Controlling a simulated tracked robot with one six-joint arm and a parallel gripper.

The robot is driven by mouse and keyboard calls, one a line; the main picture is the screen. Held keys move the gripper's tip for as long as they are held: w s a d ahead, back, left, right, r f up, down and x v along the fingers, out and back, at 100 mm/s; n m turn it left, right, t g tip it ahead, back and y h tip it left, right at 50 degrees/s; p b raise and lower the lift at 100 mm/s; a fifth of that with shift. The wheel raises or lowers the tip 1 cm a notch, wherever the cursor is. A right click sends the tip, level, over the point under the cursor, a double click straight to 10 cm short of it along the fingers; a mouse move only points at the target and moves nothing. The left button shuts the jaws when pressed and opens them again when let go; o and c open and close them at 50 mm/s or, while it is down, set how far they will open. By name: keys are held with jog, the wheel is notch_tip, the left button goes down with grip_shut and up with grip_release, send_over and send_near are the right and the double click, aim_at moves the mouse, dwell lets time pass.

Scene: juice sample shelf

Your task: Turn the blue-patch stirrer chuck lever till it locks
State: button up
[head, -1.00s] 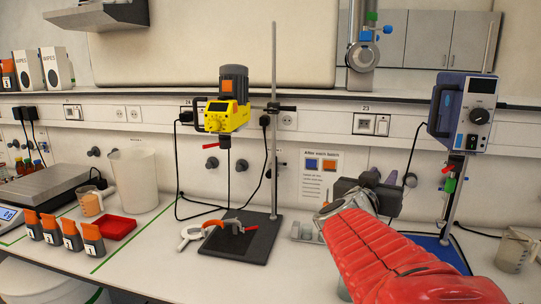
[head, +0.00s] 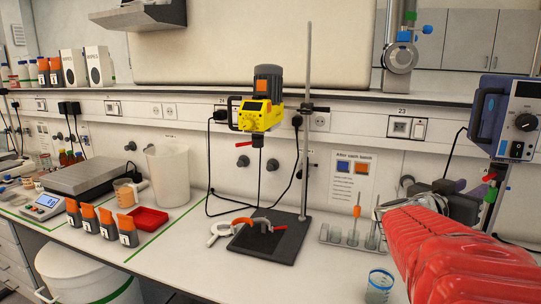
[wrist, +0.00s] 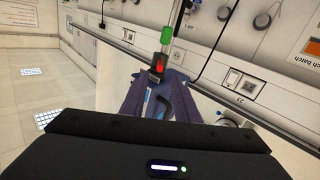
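The blue stirrer (head: 522,112) hangs at the right edge of the head view, with a bluish patch on its side. Below it a small red lever (head: 490,177) shows, with a green part just under it. In the wrist view the red part (wrist: 158,66) sits at a dark chuck beyond the fingertips, with a green cylinder (wrist: 167,36) beside it. My gripper (wrist: 160,88) looks open, its two fingers apart with no held thing visible between them. The fingers point towards the red part; contact cannot be told. In the head view my arm partly hides the gripper.
A yellow stirrer (head: 257,115) stands on its stand with a dark base plate (head: 285,243). A rack (head: 335,236) with tubes and a glass beaker (head: 379,287) are left of my arm. Orange-topped containers (head: 101,228) and a red tray (head: 149,220) stand farther left.

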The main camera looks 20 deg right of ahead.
aim_at(488, 178)
jog(key=d, duration=0.7)
jog(key=w+d, duration=0.1)
jog(key=d, duration=0.3)
jog(key=shift+d, duration=0.1)
jog(key=shift+c, duration=0.3)
grip_shut()
jog(key=shift+a+f, duration=0.1)
jog(key=shift+a, duration=0.15)
jog(key=shift+d, duration=0.15)
